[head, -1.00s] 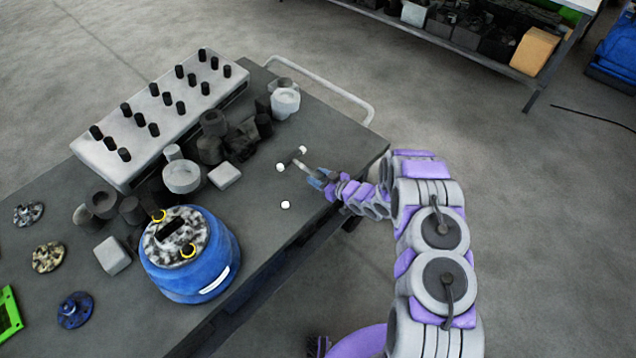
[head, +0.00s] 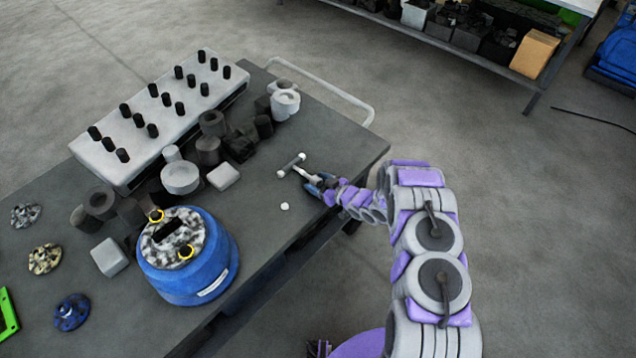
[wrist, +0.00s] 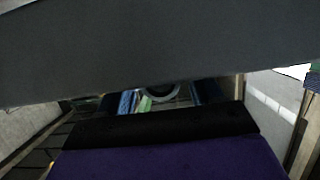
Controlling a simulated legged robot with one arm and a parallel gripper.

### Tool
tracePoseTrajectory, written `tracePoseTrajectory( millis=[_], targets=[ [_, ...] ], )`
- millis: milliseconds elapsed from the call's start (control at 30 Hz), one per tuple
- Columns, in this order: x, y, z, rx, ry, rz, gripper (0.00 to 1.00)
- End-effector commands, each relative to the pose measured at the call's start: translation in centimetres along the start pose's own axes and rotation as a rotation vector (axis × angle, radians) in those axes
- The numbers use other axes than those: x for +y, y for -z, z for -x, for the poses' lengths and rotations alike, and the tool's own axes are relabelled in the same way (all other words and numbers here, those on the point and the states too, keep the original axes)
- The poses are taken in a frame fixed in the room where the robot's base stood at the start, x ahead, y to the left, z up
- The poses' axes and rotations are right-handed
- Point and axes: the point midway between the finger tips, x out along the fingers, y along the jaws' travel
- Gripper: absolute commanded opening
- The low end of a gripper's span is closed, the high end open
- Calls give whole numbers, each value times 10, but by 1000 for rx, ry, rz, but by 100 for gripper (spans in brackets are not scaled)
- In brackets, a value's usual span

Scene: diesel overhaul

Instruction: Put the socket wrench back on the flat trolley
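The socket wrench (head: 291,165) is a light, T-shaped tool at the right end of the dark flat trolley (head: 262,222). It appears to lie on the trolley top, its shaft pointing toward my gripper. My gripper (head: 316,183) is at the trolley's right edge, low by the shaft's end. Its dark blue fingers look spread apart on either side of the shaft; whether they touch it is too small to tell. In the wrist view, a dark slab fills the top, and blue finger parts show apart below it.
A small white ball (head: 285,206) lies just in front of the wrench. A blue-sided housing (head: 200,270), grey and black sockets (head: 180,178) and a grey block with black pegs (head: 160,110) crowd the trolley's left. A rail handle (head: 335,85) borders the far end.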

Motion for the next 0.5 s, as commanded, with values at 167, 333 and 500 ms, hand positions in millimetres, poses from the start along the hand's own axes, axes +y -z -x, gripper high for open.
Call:
tracePoseTrajectory(
  millis=[167,333,500],
  targets=[
    [0,0,0,0,0,0,69],
    [0,0,3,-1,-1,-1,69],
    [2,1,26,-3,-3,-3,69]
  ],
)
